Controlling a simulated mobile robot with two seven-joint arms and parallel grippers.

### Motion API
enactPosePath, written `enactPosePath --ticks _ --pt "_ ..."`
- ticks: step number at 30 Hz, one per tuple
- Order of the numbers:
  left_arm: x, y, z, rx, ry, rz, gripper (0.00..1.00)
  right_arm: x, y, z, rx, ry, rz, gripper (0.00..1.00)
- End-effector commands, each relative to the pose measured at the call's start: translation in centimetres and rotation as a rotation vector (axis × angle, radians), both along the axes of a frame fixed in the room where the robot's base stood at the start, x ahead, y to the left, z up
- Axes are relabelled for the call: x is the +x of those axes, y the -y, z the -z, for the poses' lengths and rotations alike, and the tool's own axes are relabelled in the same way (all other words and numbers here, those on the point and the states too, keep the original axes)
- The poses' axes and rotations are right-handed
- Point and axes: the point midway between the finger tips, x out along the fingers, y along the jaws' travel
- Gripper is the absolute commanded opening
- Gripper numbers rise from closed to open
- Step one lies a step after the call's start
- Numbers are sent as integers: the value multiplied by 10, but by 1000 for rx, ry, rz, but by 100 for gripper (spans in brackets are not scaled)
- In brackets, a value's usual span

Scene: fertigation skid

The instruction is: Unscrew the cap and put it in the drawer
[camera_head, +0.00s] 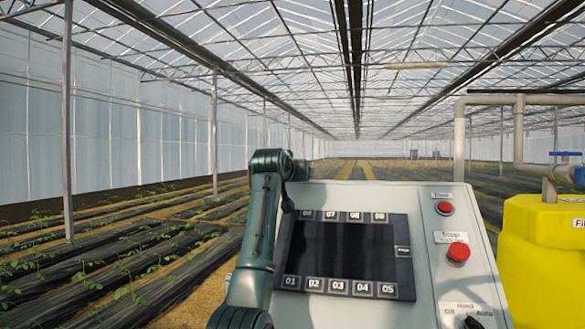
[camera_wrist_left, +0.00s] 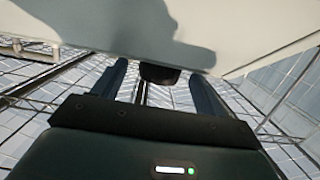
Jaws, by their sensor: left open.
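In the left wrist view, my left gripper (camera_wrist_left: 160,71) is open, with its two blue-grey fingers pointing towards a pale panel. A dark, rounded piece (camera_wrist_left: 159,78), which may be the cap, shows between the fingers at the edge of the panel. There is a gap between it and each finger; I cannot tell whether it lies in the grip depth. In the head view, my left arm stands at the left side of the control cabinet and its gripper does not show. I see no drawer in either view. My right gripper is not in view.
A grey control cabinet (camera_head: 420,235) with a dark screen (camera_head: 343,250) and red buttons (camera_head: 458,252) stands in front. A yellow tank (camera_head: 545,255) with grey pipes (camera_head: 519,135) is at the right. Crop rows (camera_head: 110,265) lie open at the left. In the wrist view, the pale panel (camera_wrist_left: 265,25) fills the top.

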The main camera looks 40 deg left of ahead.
Motion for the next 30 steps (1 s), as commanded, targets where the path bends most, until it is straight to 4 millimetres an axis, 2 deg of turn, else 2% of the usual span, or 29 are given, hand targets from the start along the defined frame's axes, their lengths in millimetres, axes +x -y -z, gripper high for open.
enactPosePath --ticks 12,30 --pt "6 -3 1 0 1 0 71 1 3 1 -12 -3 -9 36" --pt "6 -3 1 0 1 0 24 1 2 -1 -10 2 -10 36"
